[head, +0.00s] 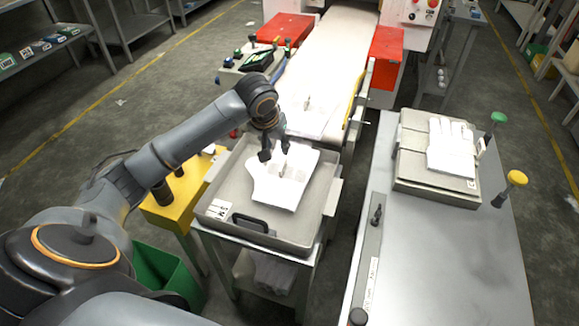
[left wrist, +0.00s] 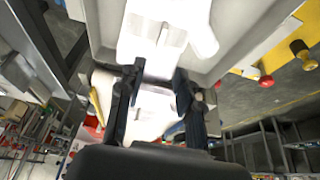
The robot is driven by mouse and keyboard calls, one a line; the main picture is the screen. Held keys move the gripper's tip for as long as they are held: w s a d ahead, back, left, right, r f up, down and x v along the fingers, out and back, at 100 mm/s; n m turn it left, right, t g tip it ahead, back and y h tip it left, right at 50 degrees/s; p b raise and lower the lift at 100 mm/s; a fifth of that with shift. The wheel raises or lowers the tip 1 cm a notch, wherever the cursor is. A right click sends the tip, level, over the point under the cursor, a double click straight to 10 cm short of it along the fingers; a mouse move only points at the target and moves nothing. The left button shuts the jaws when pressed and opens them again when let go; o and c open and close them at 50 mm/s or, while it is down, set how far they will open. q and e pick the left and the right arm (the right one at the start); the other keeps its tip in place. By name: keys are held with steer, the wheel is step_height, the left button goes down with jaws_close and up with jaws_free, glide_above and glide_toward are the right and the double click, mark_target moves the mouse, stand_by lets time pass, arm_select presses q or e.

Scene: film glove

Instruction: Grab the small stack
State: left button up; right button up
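A small stack of white film gloves (head: 292,190) lies in a grey tray (head: 230,232) on a stand in the middle of the head view. A pale upright piece shows near its centre. My left gripper (head: 274,152) hangs over the far edge of this stack, fingers pointing down. In the left wrist view the two fingers (left wrist: 160,72) stand apart with a clear gap between them, and white sheets (left wrist: 150,45) show beyond the tips. I cannot tell whether the fingers touch the stack. My right gripper is not in view.
More white gloves lie on the conveyor (head: 335,50) behind the tray. On the right, a metal table (head: 440,250) carries a grey tray (head: 412,168) with another white stack (head: 451,150). A control box (head: 255,62) stands behind my gripper. A green bin (head: 165,275) is at lower left.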

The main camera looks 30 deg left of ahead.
arm_select(q)
glide_toward(283, 162)
steer(key=f, duration=0.2)
steer(key=x, duration=0.3)
steer(key=shift+w+f+b, duration=0.15)
steer(key=shift+b, duration=0.15)
steer(key=shift+w+f, duration=0.2)
steer(key=shift+f, duration=0.25)
steer(key=x, duration=0.4)
steer(key=shift+w+a+f, duration=0.1)
steer(key=shift+w, duration=0.15)
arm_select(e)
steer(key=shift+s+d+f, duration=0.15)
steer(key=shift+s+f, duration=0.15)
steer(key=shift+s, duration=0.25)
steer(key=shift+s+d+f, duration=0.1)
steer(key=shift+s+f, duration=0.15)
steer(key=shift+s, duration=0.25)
arm_select(q)
steer(key=shift+c, duration=0.2)
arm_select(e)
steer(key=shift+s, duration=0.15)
arm_select(q)
jaws_close()
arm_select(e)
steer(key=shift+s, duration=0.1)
